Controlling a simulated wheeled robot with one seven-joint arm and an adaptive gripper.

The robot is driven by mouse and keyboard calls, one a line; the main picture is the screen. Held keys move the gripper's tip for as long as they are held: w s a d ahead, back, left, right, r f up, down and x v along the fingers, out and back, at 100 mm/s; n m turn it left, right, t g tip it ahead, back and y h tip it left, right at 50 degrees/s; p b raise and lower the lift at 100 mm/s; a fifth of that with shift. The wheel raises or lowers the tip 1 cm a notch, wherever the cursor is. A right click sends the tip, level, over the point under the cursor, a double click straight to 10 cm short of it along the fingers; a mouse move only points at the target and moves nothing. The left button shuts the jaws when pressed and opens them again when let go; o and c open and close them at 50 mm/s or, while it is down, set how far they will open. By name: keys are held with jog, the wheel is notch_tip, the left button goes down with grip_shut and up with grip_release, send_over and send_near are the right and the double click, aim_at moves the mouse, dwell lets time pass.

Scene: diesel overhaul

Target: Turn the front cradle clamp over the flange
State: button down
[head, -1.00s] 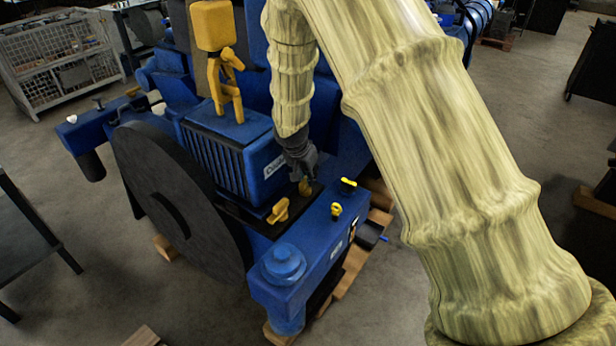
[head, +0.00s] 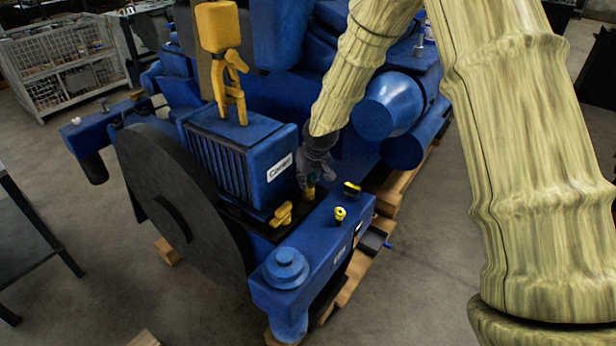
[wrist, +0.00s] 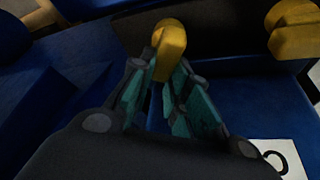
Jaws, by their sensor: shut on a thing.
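A small yellow clamp (head: 309,193), apparently the front cradle clamp, stands on the blue cradle beam (head: 325,222) beside the dark flange (head: 243,219) of the ribbed blue box. My gripper (head: 311,184) is over it from behind and shut on it. In the wrist view the clamp's rounded yellow end (wrist: 170,42) shows just past my teal finger pads (wrist: 160,88). The pads partly hide its lower part. The dark flange edge (wrist: 225,48) lies just beyond. I cannot tell whether the clamp reaches over the flange.
A second yellow clamp (head: 281,214) sits left of my gripper, at the flange; it also shows in the wrist view (wrist: 295,28). The ribbed blue box (head: 240,158) rises close on the left.

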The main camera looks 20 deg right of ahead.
jog(key=n, duration=0.2)
jog(key=n+y+p, duration=0.1)
jog(key=n, duration=0.1)
jog(key=n+g+y+p, duration=0.1)
jog(key=shift+s+a+n, duration=0.15)
jog(key=shift+a+n, duration=0.1)
jog(key=shift+n, duration=0.15)
dwell(0.4)
jog(key=c, duration=1.4)
grip_release()
jog(key=shift+s, duration=0.1)
jog(key=shift+o, duration=0.2)
jog(key=v, duration=1.2)
jog(key=shift+d, duration=0.1)
